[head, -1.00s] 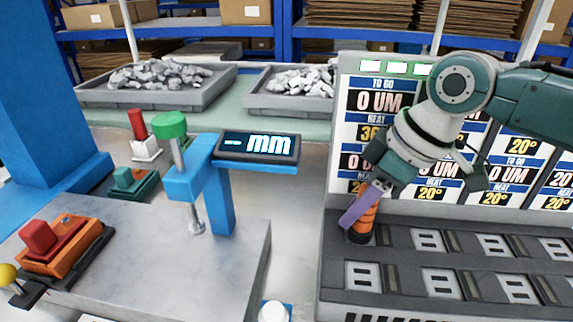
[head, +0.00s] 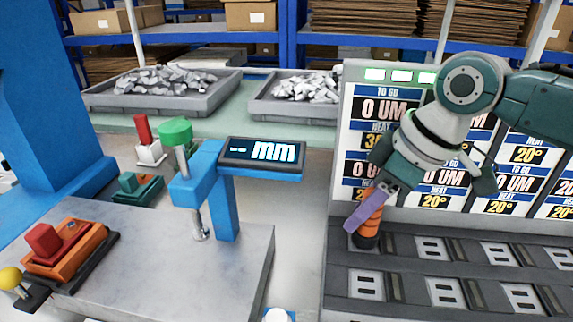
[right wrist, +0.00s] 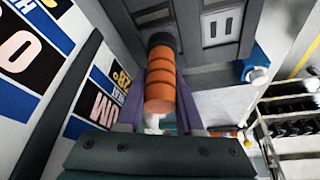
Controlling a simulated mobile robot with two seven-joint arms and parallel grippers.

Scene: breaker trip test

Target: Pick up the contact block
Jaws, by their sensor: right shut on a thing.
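My right gripper (head: 369,207), with purple fingers, is shut on an orange ribbed cylinder (head: 370,212) with a dark end (head: 365,241). The cylinder leans slightly at the back left of the grey rack (head: 395,308), its dark end down at a slot there. I cannot tell if that end touches the rack. In the right wrist view the cylinder (right wrist: 160,88) sits between the two fingers (right wrist: 162,112). Nothing in view is labelled as the contact block, so I cannot tell for sure which thing it is. My left gripper is out of view.
A panel of readouts (head: 378,108) stands upright behind the rack. To the left, a blue gauge stand (head: 226,205) with an "mm" display (head: 262,151) stands on a grey plate (head: 160,268). An orange fixture with a red block (head: 65,250) is further left. Two trays of grey pieces are behind.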

